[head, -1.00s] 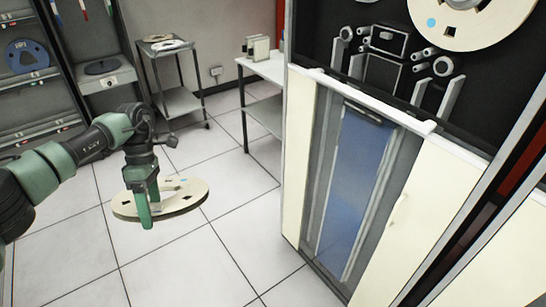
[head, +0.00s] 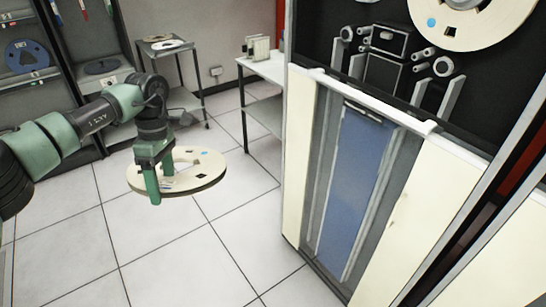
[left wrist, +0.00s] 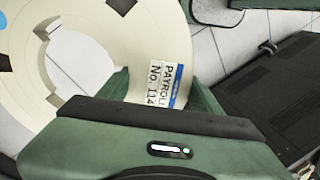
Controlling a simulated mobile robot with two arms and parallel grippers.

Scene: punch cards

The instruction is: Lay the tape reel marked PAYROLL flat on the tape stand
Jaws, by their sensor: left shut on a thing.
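The cream tape reel (head: 207,177) hangs level above the floor in the head view, gripped at its left edge. My left gripper (head: 158,183) is shut on it. In the left wrist view the reel (left wrist: 25,100) fills the upper left, and its label (left wrist: 166,84) reads PAYROLL NO. 114. A small metal stand (head: 182,58) with a lower shelf stands at the back, with a pale reel on its top. A grey unit (head: 112,80) left of it bears a dark disc. I cannot tell which is the tape stand. My right gripper is not in view.
A tall tape drive cabinet (head: 296,170) with a reel mounted high fills the right side. A white table (head: 262,68) with upright items stands behind it. A rack with a blue reel (head: 27,56) is at the far left. The tiled floor between is clear.

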